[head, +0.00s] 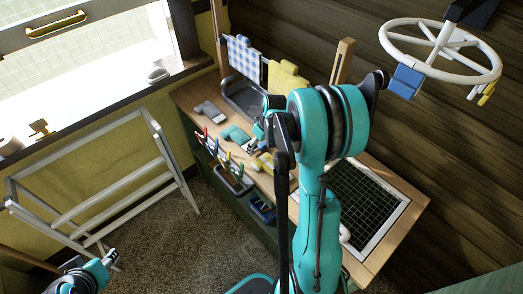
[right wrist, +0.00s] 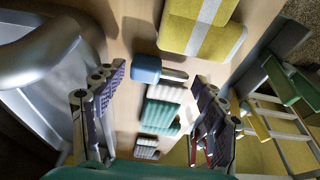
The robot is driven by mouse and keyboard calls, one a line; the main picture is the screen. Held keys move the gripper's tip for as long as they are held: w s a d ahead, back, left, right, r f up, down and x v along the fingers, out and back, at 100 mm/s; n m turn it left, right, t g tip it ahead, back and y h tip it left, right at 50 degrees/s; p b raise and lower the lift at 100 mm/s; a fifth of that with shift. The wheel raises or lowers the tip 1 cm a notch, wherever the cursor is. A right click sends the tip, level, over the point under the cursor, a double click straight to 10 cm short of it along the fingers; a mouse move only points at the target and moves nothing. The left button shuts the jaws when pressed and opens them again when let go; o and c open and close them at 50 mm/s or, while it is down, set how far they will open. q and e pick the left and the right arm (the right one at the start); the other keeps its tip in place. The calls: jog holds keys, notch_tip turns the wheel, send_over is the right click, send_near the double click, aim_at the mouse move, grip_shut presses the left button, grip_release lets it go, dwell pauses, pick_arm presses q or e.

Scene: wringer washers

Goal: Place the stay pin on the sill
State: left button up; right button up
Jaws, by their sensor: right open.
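My right gripper (head: 255,143) is over the bench, partly hidden behind its own arm in the head view. In the right wrist view its fingers (right wrist: 157,105) are apart, with nothing held between them. A small piece with a blue head and a grey shank (right wrist: 147,70), possibly the stay pin, lies on the bench beyond the fingertips. I cannot pick it out in the head view. The dark sill (head: 105,97) runs under the bright window at the left, well away from the right gripper. My left gripper (head: 100,265) is low at the left, its jaws unclear.
A white drying rack (head: 125,185) stands before the sill. A brass fitting (head: 40,128) and a round metal piece (head: 158,74) are on the sill. The bench holds a grey tray (head: 243,98), folded cloths (head: 208,112) and a dark gridded panel (head: 365,205). A white wheel (head: 440,48) hangs at right.

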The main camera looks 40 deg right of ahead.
jog(key=shift+w+f, duration=0.1)
jog(key=shift+f, duration=0.25)
jog(key=shift+r, duration=0.1)
jog(key=c, duration=1)
jog(key=shift+c, duration=0.2)
